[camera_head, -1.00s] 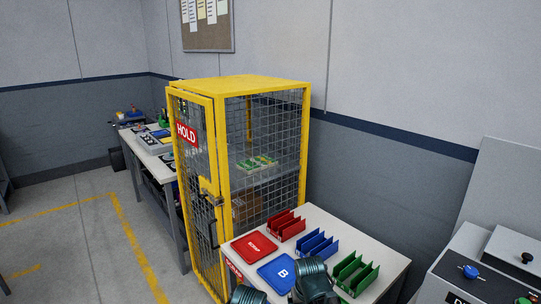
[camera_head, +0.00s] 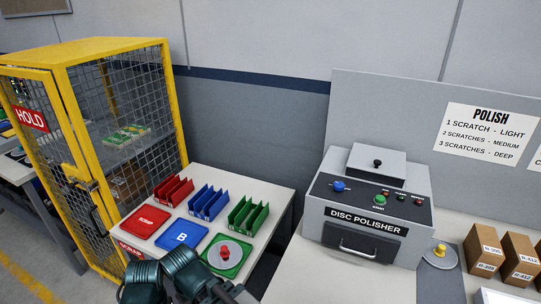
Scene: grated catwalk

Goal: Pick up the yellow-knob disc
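The yellow-knob disc (camera_head: 440,257) is a grey disc with a yellow knob on top. Another disc with a red knob (camera_head: 226,254) lies on a green mat (camera_head: 237,271) on the small table at left. Dark teal parts of my arms show at the bottom left, in front of that table and far from the yellow-knob disc. My gripper fingers do not show.
Brown boxes (camera_head: 482,247) stand just right of the yellow-knob disc. The small table holds red (camera_head: 173,190), blue (camera_head: 208,203) and green racks (camera_head: 248,215), plus red and blue mats. A yellow cage (camera_head: 85,150) stands at left. The bench before the polisher is clear.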

